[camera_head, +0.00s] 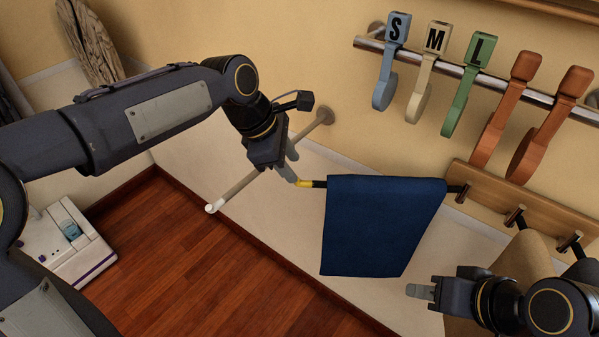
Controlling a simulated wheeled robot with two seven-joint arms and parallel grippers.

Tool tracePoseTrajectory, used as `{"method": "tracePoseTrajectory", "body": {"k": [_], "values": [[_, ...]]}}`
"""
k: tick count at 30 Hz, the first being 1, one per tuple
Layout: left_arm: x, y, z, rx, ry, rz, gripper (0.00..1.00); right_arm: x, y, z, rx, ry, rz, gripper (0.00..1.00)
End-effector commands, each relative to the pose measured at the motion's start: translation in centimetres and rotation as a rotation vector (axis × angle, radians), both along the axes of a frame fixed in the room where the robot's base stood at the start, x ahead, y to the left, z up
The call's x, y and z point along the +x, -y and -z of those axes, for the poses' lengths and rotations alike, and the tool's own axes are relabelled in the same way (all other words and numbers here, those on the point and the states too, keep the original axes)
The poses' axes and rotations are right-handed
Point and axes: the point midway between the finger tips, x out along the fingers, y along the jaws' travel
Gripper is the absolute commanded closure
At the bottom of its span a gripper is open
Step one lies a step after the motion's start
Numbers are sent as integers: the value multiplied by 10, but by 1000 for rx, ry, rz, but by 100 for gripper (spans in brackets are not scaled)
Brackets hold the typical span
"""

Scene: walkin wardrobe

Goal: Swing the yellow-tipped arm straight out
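The yellow-tipped arm is a thin dark rod whose yellow tip (305,184) sticks out at the left of a dark blue cloth (382,225) draped over it. Its other end meets a peg (463,193) on the wooden wall board (485,192). My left gripper (292,164) is at the yellow tip, its fingers seeming apart, one grey fingertip next to or touching the tip. I cannot tell whether there is contact. My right gripper (420,291) is below and right of the blue cloth, apart from it; its finger gap is not visible.
A white-tipped rod (235,191) on the wall passes close behind my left gripper. A metal rail (480,72) holds blue, cream, green and orange hangers above. A beige cloth (520,262) hangs behind my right gripper. A white device (70,240) is on the left. Reddish floor is clear.

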Motion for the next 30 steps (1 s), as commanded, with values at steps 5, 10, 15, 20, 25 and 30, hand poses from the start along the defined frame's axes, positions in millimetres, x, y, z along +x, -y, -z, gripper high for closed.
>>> {"method": "tracePoseTrajectory", "body": {"k": [5,10,15,20,25,30], "values": [[4,11,27,2,-5,2,64,0,0,-4,0,0,0,64],[8,18,44,1,-3,1,64,0,0,-6,0,0,0,64],[9,21,49,0,1,1,64,0,0,-6,0,0,0,64],[9,21,49,0,1,1,64,0,0,-6,0,0,0,64],[9,21,49,0,0,1,82,0,0,-6,0,0,0,64],[9,21,49,0,0,1,100,0,0,-6,0,0,0,64]]}}
